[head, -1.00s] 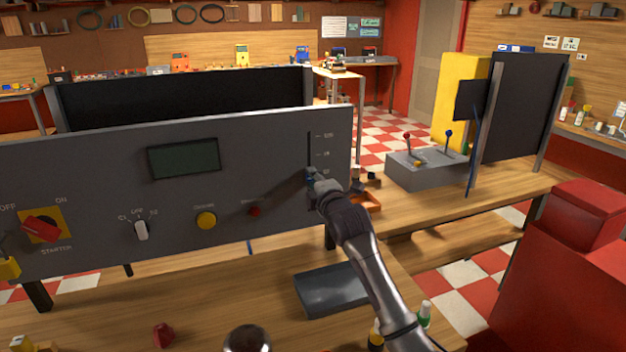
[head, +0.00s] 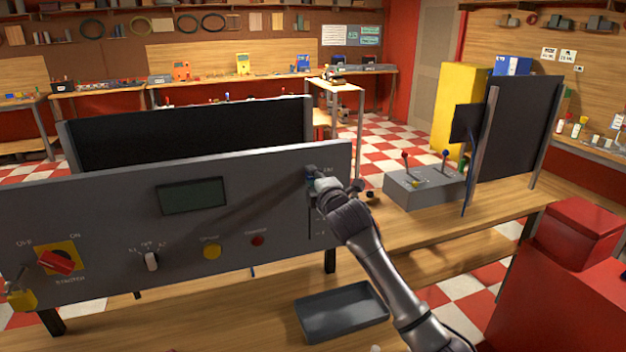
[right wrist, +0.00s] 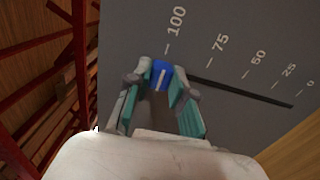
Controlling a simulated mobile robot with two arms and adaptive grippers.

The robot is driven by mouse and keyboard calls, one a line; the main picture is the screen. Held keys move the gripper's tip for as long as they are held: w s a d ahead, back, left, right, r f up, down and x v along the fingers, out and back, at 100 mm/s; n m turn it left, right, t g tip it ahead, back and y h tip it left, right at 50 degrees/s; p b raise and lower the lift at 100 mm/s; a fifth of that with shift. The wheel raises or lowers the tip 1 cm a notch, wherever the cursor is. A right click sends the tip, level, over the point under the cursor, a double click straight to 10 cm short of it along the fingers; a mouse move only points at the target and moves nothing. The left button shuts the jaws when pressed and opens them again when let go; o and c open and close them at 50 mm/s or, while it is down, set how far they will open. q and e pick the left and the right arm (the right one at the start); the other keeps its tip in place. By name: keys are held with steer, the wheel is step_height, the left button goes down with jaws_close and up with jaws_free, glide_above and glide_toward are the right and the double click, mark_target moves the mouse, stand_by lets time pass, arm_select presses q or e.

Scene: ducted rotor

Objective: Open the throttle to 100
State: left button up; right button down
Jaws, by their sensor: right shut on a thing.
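The throttle is a slider with a blue knob (right wrist: 161,73) in a straight slot (right wrist: 240,91) on the grey control panel (head: 110,215). The scale beside it runs from 0 to 100. In the right wrist view the knob sits at the 100 end of the slot, level with the 100 mark. My right gripper (head: 314,182) is at the upper right of the panel. Its fingers (right wrist: 154,92) are shut on the knob, one on each side. In the head view the gripper mostly hides the knob, and the slot shows below it. My left gripper is not in view.
A grey tray (head: 342,312) lies below. A lever box (head: 425,187) stands right on the bench.

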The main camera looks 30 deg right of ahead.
steer(key=shift+r, duration=0.35)
steer(key=c, duration=1)
jaws_free()
steer(key=shift+s+f, duration=0.1)
steer(key=shift+f, duration=0.05)
steer(key=v, duration=1.1)
steer(key=shift+s, duration=0.4)
steer(key=shift+a, duration=0.15)
